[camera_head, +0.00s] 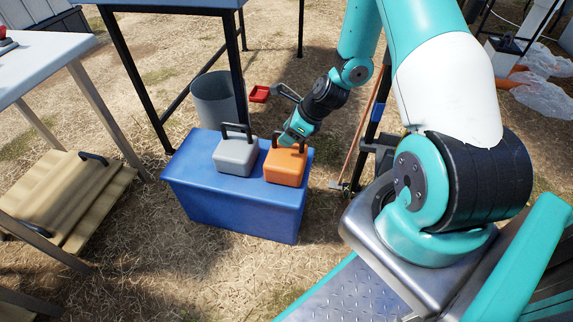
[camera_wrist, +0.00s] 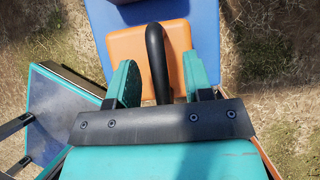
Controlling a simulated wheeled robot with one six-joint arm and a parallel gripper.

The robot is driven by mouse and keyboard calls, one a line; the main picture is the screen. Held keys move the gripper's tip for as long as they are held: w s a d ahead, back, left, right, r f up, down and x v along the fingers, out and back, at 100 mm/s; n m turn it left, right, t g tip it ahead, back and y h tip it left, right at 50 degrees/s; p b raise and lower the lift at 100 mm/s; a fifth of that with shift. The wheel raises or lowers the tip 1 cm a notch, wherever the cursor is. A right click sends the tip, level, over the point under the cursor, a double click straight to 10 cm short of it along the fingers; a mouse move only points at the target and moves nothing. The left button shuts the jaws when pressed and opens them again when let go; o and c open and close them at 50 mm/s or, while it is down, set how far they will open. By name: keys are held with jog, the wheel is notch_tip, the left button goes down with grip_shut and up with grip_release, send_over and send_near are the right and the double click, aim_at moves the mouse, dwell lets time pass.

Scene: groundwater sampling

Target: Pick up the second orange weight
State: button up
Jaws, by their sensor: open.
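An orange weight (camera_head: 286,165) with a dark handle sits on the right part of a blue box (camera_head: 232,211). In the wrist view the orange weight (camera_wrist: 120,46) lies beyond my gripper, and its black handle (camera_wrist: 156,55) runs between the two fingers. My gripper (camera_wrist: 160,82) is open, with one finger on each side of the handle and gaps showing on both sides. In the head view my gripper (camera_head: 291,132) is at the top of the orange weight and partly hides its handle. I cannot tell whether the fingers touch it.
A grey weight (camera_head: 236,157) with a dark handle stands just left of the orange one on the blue box. A grey bin (camera_head: 216,100) and a table leg (camera_head: 238,85) are close behind. A red object (camera_head: 259,94) is near my wrist. Straw-covered ground lies in front.

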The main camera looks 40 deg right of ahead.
jog(key=shift+w+a+f, duration=0.1)
jog(key=shift+w+f, duration=0.05)
jog(key=shift+f, duration=0.15)
jog(key=shift+r, duration=0.1)
jog(key=shift+c, duration=0.3)
grip_shut()
dwell(0.8)
